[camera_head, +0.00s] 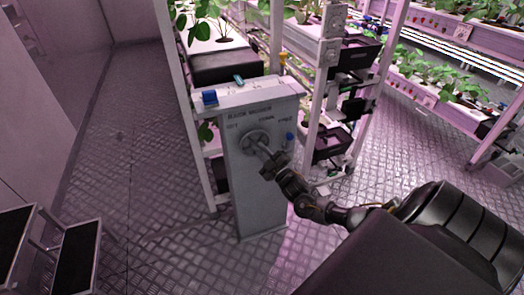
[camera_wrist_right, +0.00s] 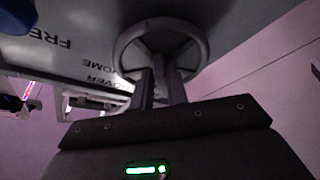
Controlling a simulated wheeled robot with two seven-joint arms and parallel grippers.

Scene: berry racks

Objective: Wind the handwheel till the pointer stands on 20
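The grey handwheel (camera_head: 256,139) is on the upper front of a grey cabinet (camera_head: 252,195). In the right wrist view the wheel (camera_wrist_right: 121,48) shows its round rim and spokes. My right gripper (camera_head: 266,153) is at the wheel; in the wrist view its two dark fingers (camera_wrist_right: 162,88) overlap the wheel's lower part, with a narrow gap between them. I cannot tell whether they pinch a spoke or only stand beside it. I cannot make out a pointer or the number 20. My left gripper is out of view.
A blue block (camera_head: 210,97) and a small teal item (camera_head: 239,79) are on the cabinet top. Plant racks (camera_head: 180,95) stand close behind. Dark steps (camera_head: 76,258) are at lower left; floor (camera_head: 130,150) to the left is clear.

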